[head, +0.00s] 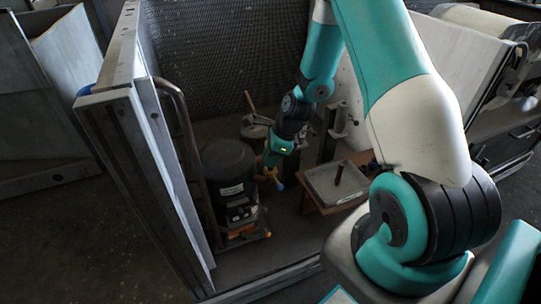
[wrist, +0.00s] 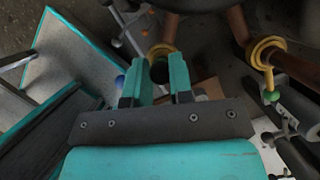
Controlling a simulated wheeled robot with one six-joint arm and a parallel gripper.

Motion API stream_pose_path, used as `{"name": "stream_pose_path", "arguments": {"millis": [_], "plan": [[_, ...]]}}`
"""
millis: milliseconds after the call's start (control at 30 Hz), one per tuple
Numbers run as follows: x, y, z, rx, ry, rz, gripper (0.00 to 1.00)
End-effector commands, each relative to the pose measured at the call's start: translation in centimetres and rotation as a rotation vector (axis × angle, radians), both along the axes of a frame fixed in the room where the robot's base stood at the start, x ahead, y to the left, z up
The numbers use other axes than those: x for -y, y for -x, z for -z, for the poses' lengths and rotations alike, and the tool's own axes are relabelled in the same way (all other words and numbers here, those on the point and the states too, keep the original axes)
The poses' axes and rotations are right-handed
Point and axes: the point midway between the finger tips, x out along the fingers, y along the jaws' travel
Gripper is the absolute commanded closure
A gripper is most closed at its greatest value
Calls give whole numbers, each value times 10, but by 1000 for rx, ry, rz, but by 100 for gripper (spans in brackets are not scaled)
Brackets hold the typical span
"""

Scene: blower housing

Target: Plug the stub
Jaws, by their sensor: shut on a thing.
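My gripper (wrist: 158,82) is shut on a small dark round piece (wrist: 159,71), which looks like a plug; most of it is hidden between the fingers. Just beyond it in the wrist view is a brown pipe stub (wrist: 168,28) with a yellow collar (wrist: 161,49). The dark piece lines up closely with this collar, but I cannot tell whether it touches or sits inside. A second brown pipe with a yellow ring (wrist: 268,52) and a green-tipped lever is to the right. In the head view my gripper (head: 270,172) is beside the black cylindrical housing (head: 228,165), hiding the stub.
A shallow grey tray (head: 325,197) with an upright brown peg stands right of the gripper. A tall grey panel (head: 130,130) and a curved pipe rail border the left side. A mesh wall (head: 210,50) closes the back. Some bare floor shows in front of the tray.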

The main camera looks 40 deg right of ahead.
Motion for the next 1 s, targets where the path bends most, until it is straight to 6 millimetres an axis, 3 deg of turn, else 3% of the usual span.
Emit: {"name": "stream_pose_path", "arguments": {"millis": [1000], "plan": [[0,0,10,0,0,0,100]]}}
